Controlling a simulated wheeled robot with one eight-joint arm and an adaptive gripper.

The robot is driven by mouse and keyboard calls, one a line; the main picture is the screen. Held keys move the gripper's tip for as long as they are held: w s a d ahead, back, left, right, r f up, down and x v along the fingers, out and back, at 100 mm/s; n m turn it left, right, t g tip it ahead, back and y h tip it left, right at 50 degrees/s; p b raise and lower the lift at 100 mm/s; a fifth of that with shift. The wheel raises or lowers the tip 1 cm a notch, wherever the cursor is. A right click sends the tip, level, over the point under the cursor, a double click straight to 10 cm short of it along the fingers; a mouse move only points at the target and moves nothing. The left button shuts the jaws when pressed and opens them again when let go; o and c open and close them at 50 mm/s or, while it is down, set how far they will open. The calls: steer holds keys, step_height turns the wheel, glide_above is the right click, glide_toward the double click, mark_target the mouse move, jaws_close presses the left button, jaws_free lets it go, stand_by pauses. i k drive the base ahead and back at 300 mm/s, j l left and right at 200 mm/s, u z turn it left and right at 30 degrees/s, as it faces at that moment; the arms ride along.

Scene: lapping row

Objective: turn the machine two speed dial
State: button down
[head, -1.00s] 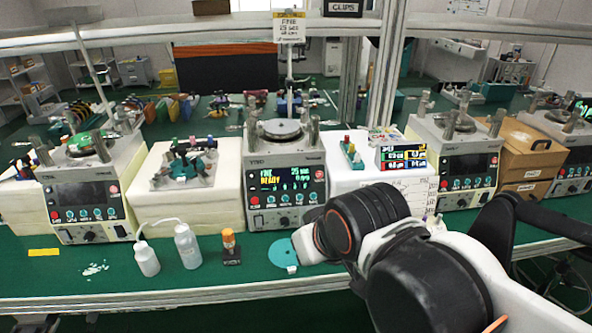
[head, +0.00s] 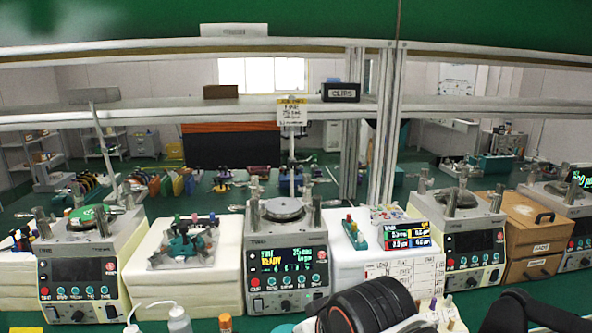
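The middle machine (head: 287,262), second from the left in the row, is grey with a round plate on top and a lit screen (head: 286,258) showing yellow and green text. The dial's pointer setting is too small to read. My black arm link shows at the bottom, right of the dial. My gripper is out of view, so its opening and any contact are hidden.
Similar machines stand at left (head: 82,272) and right (head: 462,242). A white block with a teal fixture (head: 186,243) is left of the middle machine. A wooden box (head: 535,238) is at right. Bottle tops (head: 180,320) show at the bottom edge. A shelf (head: 190,119) crosses above.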

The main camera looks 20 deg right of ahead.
mark_target(286, 305)
steer(key=j+z, duration=0.2)
steer(key=j, duration=1.7)
steer(key=k+j, duration=0.1)
steer(key=k+u, duration=0.05)
steer(key=k, duration=0.05)
